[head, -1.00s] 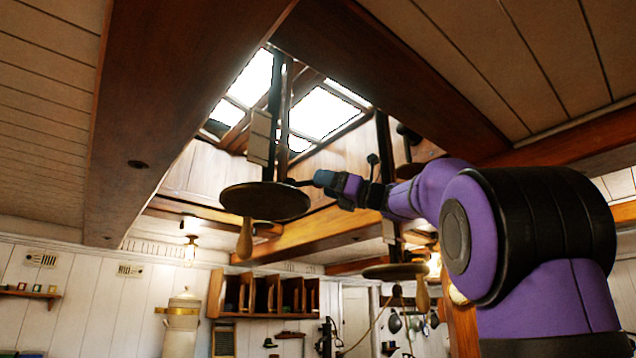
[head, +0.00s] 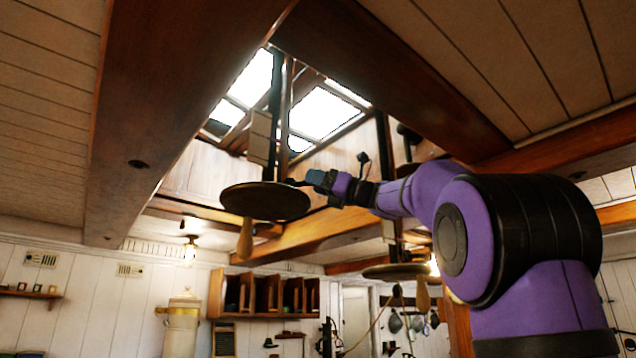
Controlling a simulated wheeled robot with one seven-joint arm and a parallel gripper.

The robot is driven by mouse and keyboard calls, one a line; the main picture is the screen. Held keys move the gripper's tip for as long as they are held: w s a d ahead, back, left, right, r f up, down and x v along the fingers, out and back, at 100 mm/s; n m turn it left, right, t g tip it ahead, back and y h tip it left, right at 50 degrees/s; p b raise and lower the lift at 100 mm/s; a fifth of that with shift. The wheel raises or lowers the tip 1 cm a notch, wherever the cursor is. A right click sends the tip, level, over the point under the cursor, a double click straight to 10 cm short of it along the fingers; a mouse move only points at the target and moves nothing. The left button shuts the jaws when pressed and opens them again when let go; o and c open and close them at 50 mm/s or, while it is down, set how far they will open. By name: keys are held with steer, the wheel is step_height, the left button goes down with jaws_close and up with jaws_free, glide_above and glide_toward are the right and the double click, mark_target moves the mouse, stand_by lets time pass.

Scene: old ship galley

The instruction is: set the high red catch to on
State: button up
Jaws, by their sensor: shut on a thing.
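My gripper (head: 312,180) is high up under the skylight, at the right edge of a round dark disc (head: 265,201) hung from a post. Its jaws are shut on the end of a short dark bar (head: 297,184) that sticks out to the right just above the disc. The bar looks almost black, and I see no red on it. I cannot make out any on or off marking.
A second hanging disc (head: 397,272) with a wooden handle (head: 422,294) is lower and to the right. Heavy ceiling beams (head: 175,100) run left and right of the skylight (head: 320,108). A wooden shelf (head: 264,294) is on the far wall.

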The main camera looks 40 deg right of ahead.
steer(key=shift+d+f+m+t+h, duration=0.1)
steer(key=shift+f+m+t+h, duration=0.25)
steer(key=shift+m, duration=0.35)
steer(key=shift+f+m+t+h, duration=0.15)
steer(key=shift+m+t, duration=0.3)
steer(key=shift+m, duration=0.25)
steer(key=shift+d+f+m+t+h, duration=0.1)
steer(key=shift+f+m+t+h, duration=0.25)
steer(key=shift+m, duration=0.35)
steer(key=shift+r, duration=0.1)
steer(key=o, duration=1.3)
steer(key=shift+c, duration=0.2)
steer(key=shift+a, duration=0.1)
steer(key=v, duration=1.1)
steer(key=shift+w, duration=0.2)
